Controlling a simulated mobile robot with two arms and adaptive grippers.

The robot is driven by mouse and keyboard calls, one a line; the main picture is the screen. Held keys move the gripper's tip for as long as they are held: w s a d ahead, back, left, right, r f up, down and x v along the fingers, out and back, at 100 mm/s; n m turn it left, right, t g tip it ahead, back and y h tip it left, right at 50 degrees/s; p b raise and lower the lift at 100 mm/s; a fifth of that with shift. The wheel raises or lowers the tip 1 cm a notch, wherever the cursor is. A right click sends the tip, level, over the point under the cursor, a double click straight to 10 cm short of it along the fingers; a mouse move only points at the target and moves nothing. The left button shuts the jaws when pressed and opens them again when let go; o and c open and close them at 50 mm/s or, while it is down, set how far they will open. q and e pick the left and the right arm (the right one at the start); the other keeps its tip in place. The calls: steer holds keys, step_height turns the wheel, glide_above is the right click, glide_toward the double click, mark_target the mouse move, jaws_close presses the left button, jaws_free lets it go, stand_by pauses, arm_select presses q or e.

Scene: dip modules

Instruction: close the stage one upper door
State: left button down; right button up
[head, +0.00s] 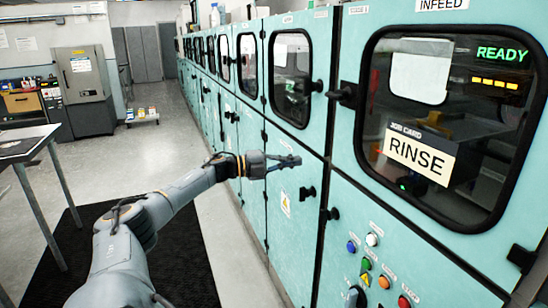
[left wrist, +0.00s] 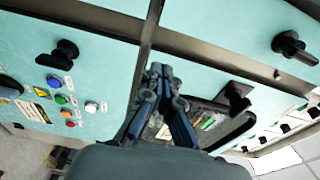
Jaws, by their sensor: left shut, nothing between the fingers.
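The upper door (head: 315,85) left of the INFEED module is teal with a dark rounded window; its label is too small to read, so I cannot confirm it is stage one. It looks flush or nearly so with its frame; a small gap cannot be ruled out. A black handle (head: 316,86) sits at its right edge. My left gripper (head: 297,160) is shut and empty, in front of the cabinet near this door's bottom edge. In the left wrist view its fingers (left wrist: 165,75) are together before teal panels; contact cannot be told. My right gripper is out of view.
The INFEED window (head: 450,120) shows a RINSE card and READY display. Below are coloured buttons (head: 371,240) and a black handle (head: 307,192) on a lower panel. A table (head: 30,145) stands at left. The aisle floor (head: 165,150) beyond is mostly clear.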

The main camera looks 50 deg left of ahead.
arm_select(q)
steer(key=a+b, duration=0.2)
steer(key=a, duration=0.5)
steer(key=shift+s, duration=0.4)
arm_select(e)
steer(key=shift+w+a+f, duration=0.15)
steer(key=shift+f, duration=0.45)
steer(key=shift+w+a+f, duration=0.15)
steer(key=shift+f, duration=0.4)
arm_select(q)
steer(key=shift+a+r, duration=0.1)
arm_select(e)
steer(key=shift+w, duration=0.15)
